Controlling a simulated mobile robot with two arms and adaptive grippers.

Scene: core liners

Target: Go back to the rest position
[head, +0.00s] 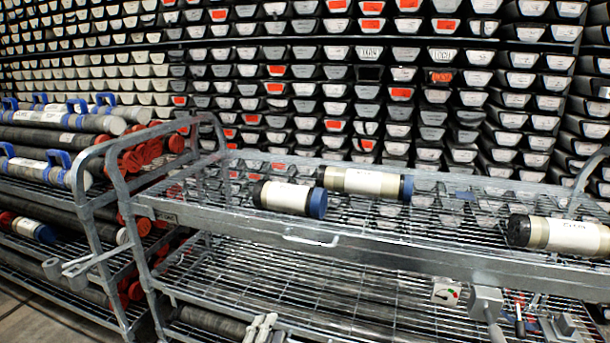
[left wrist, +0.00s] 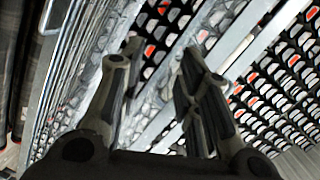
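Three core liner tubes lie on the top wire shelf of the grey cart (head: 340,232) in the head view. One has a black end and a blue cap (head: 285,197). A second cream one (head: 365,182) lies behind it, and a third (head: 565,236) is at the right edge. The tips of my left gripper (head: 262,328) show at the bottom of the head view, below the white handle. In the left wrist view its two fingers (left wrist: 155,65) are apart with nothing between them. I see no right gripper.
A cart at the left holds long grey tubes (head: 60,138) with blue and red ends. Racks of labelled trays (head: 400,70) fill the back. A small white box (head: 446,292) and grey metal parts are at the lower right. The cart's front edge is close to my left gripper.

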